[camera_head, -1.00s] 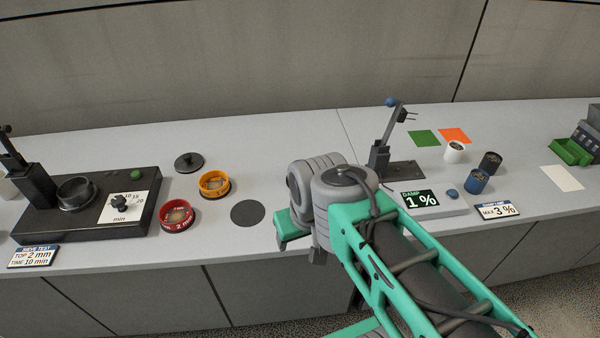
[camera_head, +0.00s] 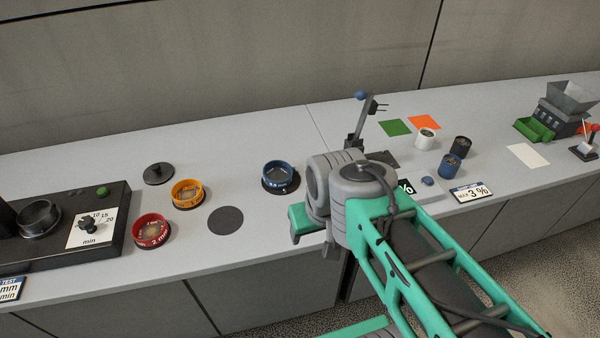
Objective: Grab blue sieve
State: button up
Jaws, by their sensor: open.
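The blue sieve (camera_head: 281,177) is a round, dark-bodied ring with a blue rim, standing upright on the grey counter left of my arm. It is in full view and nothing touches it. My gripper (camera_head: 312,245) is at the counter's front edge, to the right of the sieve and nearer to me. It is open and apart from the sieve, and partly hidden by my wrist.
An orange sieve (camera_head: 188,194), a red sieve (camera_head: 151,231), a dark flat disc (camera_head: 226,220) and a black lid (camera_head: 159,173) lie to the left. A lever device (camera_head: 361,125) stands behind my wrist. Counter between the blue sieve and the disc is clear.

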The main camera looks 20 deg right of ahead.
aim_at(276, 174)
jog(key=z, duration=0.05)
jog(key=k, duration=1)
jog(key=u, duration=1.05)
jog(key=i, duration=1.55)
jog(key=z, duration=0.5)
